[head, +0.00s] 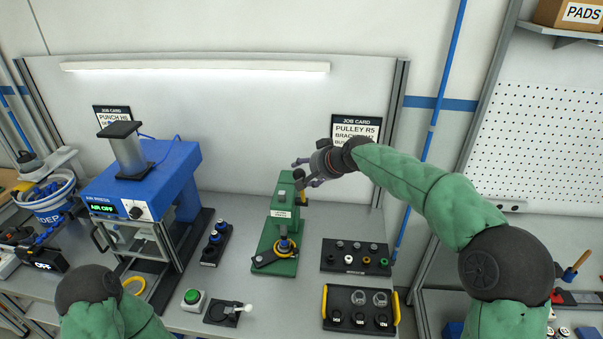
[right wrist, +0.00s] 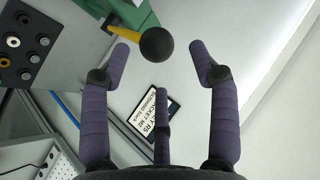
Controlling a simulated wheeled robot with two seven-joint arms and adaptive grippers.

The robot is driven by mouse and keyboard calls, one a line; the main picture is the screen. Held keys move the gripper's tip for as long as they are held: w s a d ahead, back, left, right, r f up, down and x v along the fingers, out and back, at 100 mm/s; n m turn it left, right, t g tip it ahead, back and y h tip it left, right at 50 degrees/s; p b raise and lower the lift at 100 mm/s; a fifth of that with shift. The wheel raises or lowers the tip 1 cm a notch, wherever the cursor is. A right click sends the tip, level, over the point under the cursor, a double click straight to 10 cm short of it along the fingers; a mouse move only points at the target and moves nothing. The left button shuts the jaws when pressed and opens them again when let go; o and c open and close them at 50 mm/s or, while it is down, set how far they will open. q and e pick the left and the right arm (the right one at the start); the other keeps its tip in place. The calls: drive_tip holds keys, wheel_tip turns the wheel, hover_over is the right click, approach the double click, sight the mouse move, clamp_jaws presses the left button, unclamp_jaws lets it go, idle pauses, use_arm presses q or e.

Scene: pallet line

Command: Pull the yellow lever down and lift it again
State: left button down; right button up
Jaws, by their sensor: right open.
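The yellow lever (head: 303,194) is on the green bench press (head: 285,214) in the middle of the table. It points up, and its black ball knob is partly hidden by my fingers in the head view. In the right wrist view the black knob (right wrist: 157,44) sits between my fingertips, with the yellow shaft (right wrist: 124,35) running to the upper left. My right gripper (head: 300,175) is open around the knob; I see no finger closed on it. It also shows in the right wrist view (right wrist: 160,50). My left gripper is out of view.
A blue press (head: 150,180) stands left. A black tray of small parts (head: 356,257) and a tray with yellow handles (head: 361,310) lie right of the green press. A green button box (head: 193,300) is in front. Job cards hang behind, one (head: 356,129) near my right gripper.

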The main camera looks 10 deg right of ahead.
drive_tip(key=v, duration=0.6)
drive_tip(key=shift+s+d+r, duration=0.1)
